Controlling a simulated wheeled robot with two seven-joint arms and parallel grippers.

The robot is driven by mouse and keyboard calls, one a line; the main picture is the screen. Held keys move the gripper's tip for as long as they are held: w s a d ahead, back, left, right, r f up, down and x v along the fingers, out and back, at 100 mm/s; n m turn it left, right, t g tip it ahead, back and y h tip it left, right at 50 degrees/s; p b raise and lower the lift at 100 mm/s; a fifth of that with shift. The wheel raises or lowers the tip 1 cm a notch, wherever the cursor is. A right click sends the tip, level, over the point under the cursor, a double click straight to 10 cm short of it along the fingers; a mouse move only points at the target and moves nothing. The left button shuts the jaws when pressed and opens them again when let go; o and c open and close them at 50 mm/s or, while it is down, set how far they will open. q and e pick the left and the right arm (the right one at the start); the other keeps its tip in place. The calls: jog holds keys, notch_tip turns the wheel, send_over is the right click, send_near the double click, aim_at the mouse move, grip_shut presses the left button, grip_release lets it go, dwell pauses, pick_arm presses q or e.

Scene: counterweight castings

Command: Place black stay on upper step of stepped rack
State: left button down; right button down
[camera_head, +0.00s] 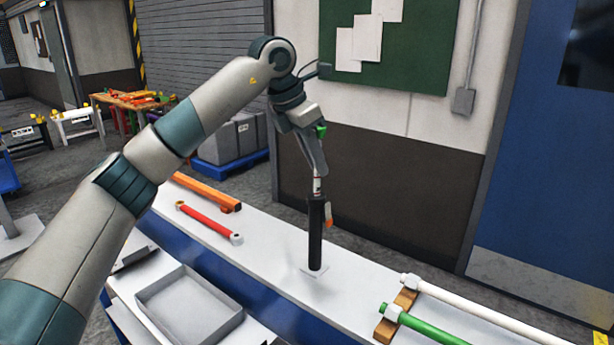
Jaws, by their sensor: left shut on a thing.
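The black stay (315,240) is a dark cylinder held upright over the white bench. My left gripper (317,193) is shut on its upper end from above. A small orange part (328,215) shows beside that end. The stay's lower end is over a small pale square (316,270) on the bench; I cannot tell whether it touches. A wooden support (397,314) at the right, under a white rod (480,320) and a green rod (425,327), may be part of the stepped rack; its steps are not clear. My right gripper is not in view.
A red bar (208,223) and an orange bar (205,192) lie on the bench at left. A grey tray (237,323) stands in front. The bench between the black stay and the wooden support is clear. A wall is behind.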

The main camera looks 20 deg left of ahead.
pick_arm(q)
jog(key=w+a+f+p, duration=0.1)
jog(key=w, duration=0.1)
jog(key=w+a+f+p, duration=0.1)
jog(key=w+a+f, duration=0.1)
dwell(0.3)
jog(key=f+p, duration=0.1)
jog(key=f, duration=0.1)
jog(key=f+p, duration=0.1)
jog(key=f, duration=0.1)
jog(key=shift+s, duration=0.2)
jog(key=c, duration=1.8)
grip_release()
jog(key=shift+w, duration=0.1)
jog(key=shift+o, duration=0.2)
jog(key=shift+r, duration=0.1)
